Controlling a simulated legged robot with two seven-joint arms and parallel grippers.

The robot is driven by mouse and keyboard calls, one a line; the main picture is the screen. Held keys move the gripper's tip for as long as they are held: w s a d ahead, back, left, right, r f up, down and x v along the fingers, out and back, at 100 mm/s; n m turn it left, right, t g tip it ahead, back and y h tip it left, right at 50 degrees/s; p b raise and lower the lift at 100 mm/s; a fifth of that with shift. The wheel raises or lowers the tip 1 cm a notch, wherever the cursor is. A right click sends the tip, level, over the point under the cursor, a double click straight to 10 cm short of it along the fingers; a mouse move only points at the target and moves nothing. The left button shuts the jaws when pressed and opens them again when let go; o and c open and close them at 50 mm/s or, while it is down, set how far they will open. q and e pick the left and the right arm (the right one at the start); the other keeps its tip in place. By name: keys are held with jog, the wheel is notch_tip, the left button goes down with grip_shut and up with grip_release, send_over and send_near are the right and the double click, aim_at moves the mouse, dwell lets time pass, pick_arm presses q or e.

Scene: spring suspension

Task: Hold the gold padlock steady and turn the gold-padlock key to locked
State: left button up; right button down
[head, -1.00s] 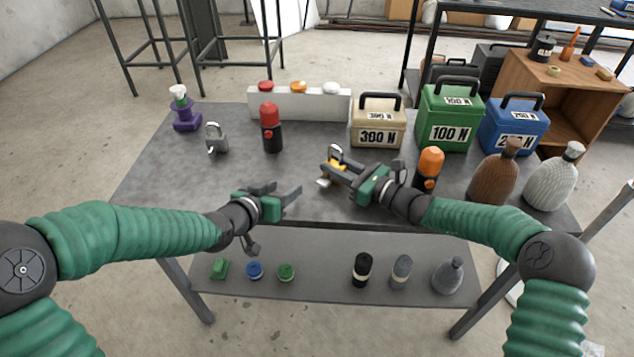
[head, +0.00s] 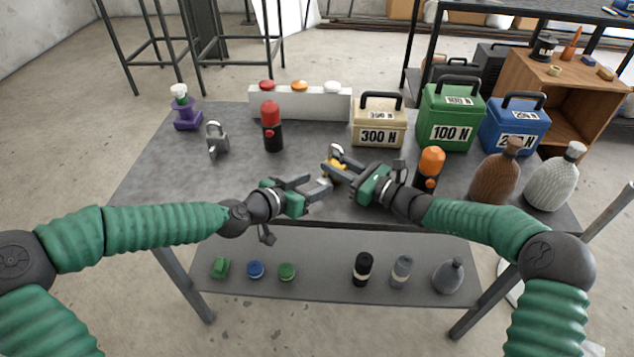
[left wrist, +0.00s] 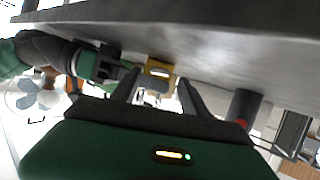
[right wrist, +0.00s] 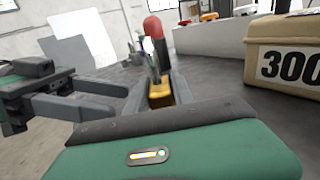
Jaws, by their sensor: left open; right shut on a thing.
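The gold padlock (head: 338,164) is near the middle of the table's front part, its silver shackle pointing up and back. My right gripper (head: 343,174) is shut on its body from the right; the padlock also shows between the fingers in the right wrist view (right wrist: 160,94). My left gripper (head: 318,183) is open, just left of and in front of the padlock. In the left wrist view the gold body (left wrist: 159,68) lies just beyond the open fingers. The pale key (left wrist: 151,97) shows between those fingers, apparently without contact; its turn angle is unclear.
A grey padlock (head: 216,140) and a red-topped black cylinder (head: 272,128) stand at the back left. A tan 300 N box (head: 378,122) is behind the padlock. An orange-topped cylinder (head: 429,168) stands close to my right gripper. The table's left front is clear.

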pick_arm(q)
jog(key=shift+x, duration=0.9)
jog(key=shift+a, duration=0.1)
grip_shut()
jog(key=n+h, duration=0.1)
jog(key=n+g, duration=0.1)
jog(key=n, duration=0.1)
jog(key=shift+w+a+f+h, duration=0.15)
jog(key=shift+w+a+h, duration=0.1)
jog(key=shift+a+h, duration=0.15)
jog(key=shift+c, duration=1.7)
grip_release()
jog(key=o, duration=0.3)
jog(key=shift+d, duration=0.1)
